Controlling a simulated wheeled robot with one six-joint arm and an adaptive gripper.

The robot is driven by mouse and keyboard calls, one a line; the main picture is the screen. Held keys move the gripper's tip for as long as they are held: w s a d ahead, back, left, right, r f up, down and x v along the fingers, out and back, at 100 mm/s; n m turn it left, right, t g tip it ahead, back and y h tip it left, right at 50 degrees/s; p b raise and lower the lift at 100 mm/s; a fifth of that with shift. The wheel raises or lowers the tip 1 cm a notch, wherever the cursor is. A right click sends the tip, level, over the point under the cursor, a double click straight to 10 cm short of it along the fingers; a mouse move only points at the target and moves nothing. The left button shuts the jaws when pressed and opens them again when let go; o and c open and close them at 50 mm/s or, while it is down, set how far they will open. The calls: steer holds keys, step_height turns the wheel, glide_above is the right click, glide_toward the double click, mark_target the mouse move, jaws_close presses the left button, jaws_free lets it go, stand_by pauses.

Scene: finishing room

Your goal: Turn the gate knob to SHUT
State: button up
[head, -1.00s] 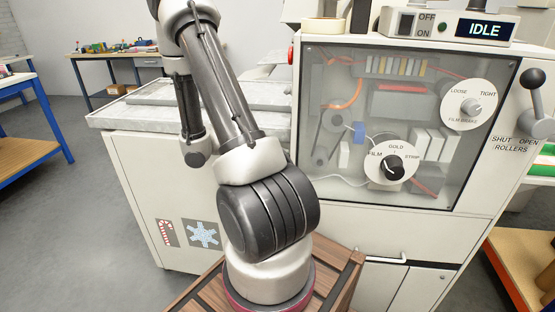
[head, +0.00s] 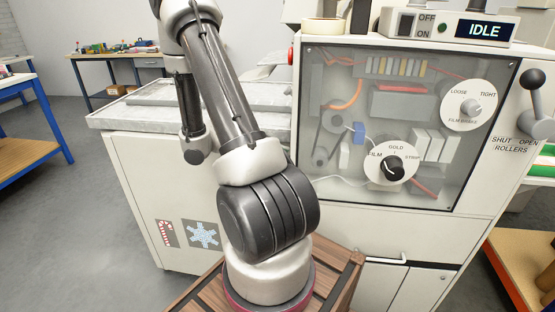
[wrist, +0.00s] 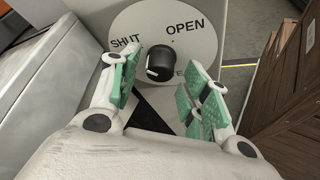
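The gate knob (wrist: 160,63) is a round black knob on a white dial plate (wrist: 120,23) in the wrist view. In the head view, the gate knob and my gripper are hidden or out of frame.
The machine's clear-windowed cabinet (head: 330,190) carries a film/gold/strip knob (head: 391,167), a film brake knob (head: 471,107), a rollers lever (head: 535,100) and an IDLE display (head: 485,30). In the wrist view, a pale casing stands left and brown wooden slats (wrist: 275,120) stand right.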

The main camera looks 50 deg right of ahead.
steer(key=v, duration=1.2)
stand_by(0.5)
steer(key=s+a+t+y, duration=0.3)
steer(key=s+a+y, duration=0.2)
steer(key=a, duration=0.2)
steer(key=s+a+r+t+y, duration=0.2)
steer(key=a+r+t, duration=0.3)
steer(key=r, duration=0.3)
steer(key=s+a+r+t+y, duration=0.1)
steer(key=s+a+r+t, duration=0.1)
steer(key=a+r+t, duration=0.3)
step_height(320, 180, up, 4)
steer(key=shift+s+r+m+t+y, duration=0.1)
steer(key=shift+s+m+t+y, duration=0.25)
steer(key=shift+t, duration=0.55)
